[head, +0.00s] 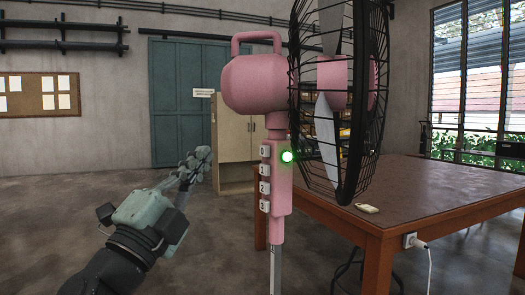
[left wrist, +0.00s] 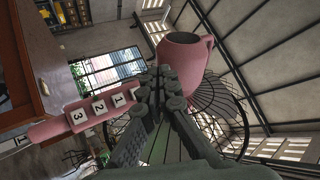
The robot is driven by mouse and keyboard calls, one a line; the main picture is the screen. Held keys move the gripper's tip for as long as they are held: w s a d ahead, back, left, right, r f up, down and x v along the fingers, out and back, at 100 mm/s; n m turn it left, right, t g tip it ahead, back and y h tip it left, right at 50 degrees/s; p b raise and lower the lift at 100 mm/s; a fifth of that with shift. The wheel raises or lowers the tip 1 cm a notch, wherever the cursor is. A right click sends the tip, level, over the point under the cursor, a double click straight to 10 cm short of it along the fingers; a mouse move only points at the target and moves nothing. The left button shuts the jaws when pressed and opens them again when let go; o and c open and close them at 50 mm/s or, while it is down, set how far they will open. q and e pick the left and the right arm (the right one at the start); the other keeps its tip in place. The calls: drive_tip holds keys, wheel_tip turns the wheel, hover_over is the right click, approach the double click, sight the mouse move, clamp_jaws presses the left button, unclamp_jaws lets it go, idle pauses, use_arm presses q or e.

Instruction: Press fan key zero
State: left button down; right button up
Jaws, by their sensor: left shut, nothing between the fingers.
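A pink standing fan (head: 255,85) with a black wire cage is in the middle of the head view. White keys marked 0, 1, 2 and 3 run down its post, with key zero (head: 265,151) at the top. A green light (head: 287,156) glows beside the keys. My left gripper (head: 207,155) is shut and empty, to the left of the key column and apart from it. In the left wrist view the shut fingertips (left wrist: 165,78) cover the place beyond key 1 (left wrist: 119,100), so key zero is hidden there. Key 3 (left wrist: 76,117) shows at the lower left. My right gripper is not in view.
A brown table (head: 430,195) stands to the right behind the fan, with a small pale object (head: 367,208) on top and a plugged-in white cable (head: 429,262) at its side. A pale cabinet (head: 235,140) stands behind the post. The floor to the left is clear.

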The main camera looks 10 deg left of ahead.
sight(265, 151)
use_arm(q)
drive_tip(key=w+d+p, duration=0.2)
drive_tip(key=w+d, duration=0.4)
drive_tip(key=shift+p, duration=0.3)
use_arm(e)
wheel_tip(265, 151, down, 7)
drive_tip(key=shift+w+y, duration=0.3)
use_arm(q)
drive_tip(key=shift+d, duration=0.2)
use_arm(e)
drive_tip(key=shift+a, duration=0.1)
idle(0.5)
use_arm(q)
drive_tip(key=shift+w+d, duration=0.2)
drive_tip(key=shift+w, duration=0.05)
drive_tip(key=shift+w+d, duration=0.25)
idle(0.8)
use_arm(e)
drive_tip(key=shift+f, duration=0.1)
use_arm(q)
drive_tip(key=shift+s+a, duration=0.55)
drive_tip(key=shift+s, duration=0.05)
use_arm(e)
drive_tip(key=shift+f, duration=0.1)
